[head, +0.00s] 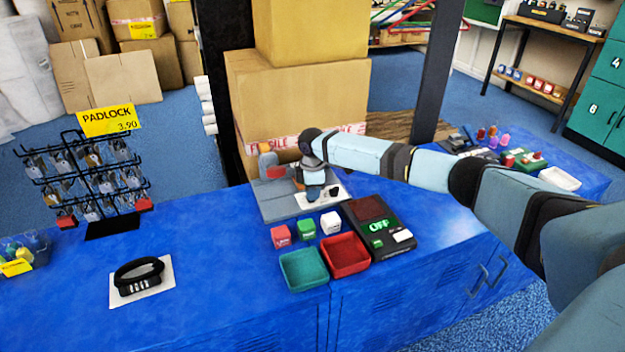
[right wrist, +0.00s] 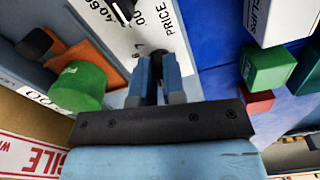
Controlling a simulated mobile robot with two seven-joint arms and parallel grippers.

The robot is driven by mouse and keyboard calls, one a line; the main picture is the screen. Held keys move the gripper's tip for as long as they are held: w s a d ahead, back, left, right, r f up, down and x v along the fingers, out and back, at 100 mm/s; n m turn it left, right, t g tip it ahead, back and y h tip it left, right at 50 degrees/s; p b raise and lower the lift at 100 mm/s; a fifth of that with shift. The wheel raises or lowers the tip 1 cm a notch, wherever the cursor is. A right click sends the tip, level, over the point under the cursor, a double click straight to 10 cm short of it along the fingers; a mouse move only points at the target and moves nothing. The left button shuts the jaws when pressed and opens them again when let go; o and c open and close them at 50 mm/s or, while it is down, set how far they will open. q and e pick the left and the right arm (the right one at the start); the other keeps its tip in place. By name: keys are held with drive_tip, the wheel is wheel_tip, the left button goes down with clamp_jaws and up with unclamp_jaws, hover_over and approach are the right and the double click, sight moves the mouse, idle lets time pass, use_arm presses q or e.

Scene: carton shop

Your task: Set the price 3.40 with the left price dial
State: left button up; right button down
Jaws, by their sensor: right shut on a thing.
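The price panel is a white plate (head: 330,203) on a grey machine (head: 285,208) on the blue counter; it also shows in the right wrist view (right wrist: 155,30), with printed numbers and the word PRICE. My right gripper (right wrist: 157,75) is shut at this plate, its fingers around a small dark knob, which seems to be the left price dial and is mostly hidden. In the head view the right gripper (head: 313,186) reaches down over the plate's left part. The other dial, dark (head: 334,190), stands to its right and shows at the top of the wrist view (right wrist: 122,10). The dial setting is not readable.
Red (head: 281,236), green (head: 307,229) and white (head: 330,223) boxes stand close in front of the machine. Beyond are green (head: 303,268) and red (head: 345,255) trays and a terminal (head: 378,225) reading OFF. A padlock rack with a sign (head: 110,119) reading 3.90 stands left. Cartons (head: 300,95) rise behind.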

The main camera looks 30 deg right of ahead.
drive_tip(key=shift+r+m+p, duration=0.2)
drive_tip(key=shift+m+p, duration=0.3)
drive_tip(key=shift+p, duration=0.35)
drive_tip(key=shift+m+p, duration=0.7)
drive_tip(key=shift+p, duration=0.55)
use_arm(q)
drive_tip(key=shift+s+a+r+g+p, duration=0.15)
drive_tip(key=shift+r+g+p, duration=0.1)
drive_tip(key=shift+r, duration=0.2)
drive_tip(key=shift+s+a+r+g+p, duration=0.15)
drive_tip(key=shift+r+p, duration=0.1)
drive_tip(key=shift+r, duration=0.2)
use_arm(e)
drive_tip(key=shift+s+f+m, duration=0.1)
drive_tip(key=shift+f+m, duration=0.1)
drive_tip(key=shift+m, duration=0.3)
use_arm(q)
drive_tip(key=shift+f, duration=0.15)
drive_tip(key=shift+w+d, duration=0.1)
drive_tip(key=shift+r, duration=0.25)
use_arm(e)
drive_tip(key=c, duration=1.2)
unclamp_jaws()
drive_tip(key=shift+r, duration=0.1)
use_arm(q)
drive_tip(key=shift+r+n+p, duration=0.3)
drive_tip(key=shift+p, duration=0.55)
use_arm(e)
wheel_tip(320, 180, up, 14)
drive_tip(key=shift+f, duration=0.2)
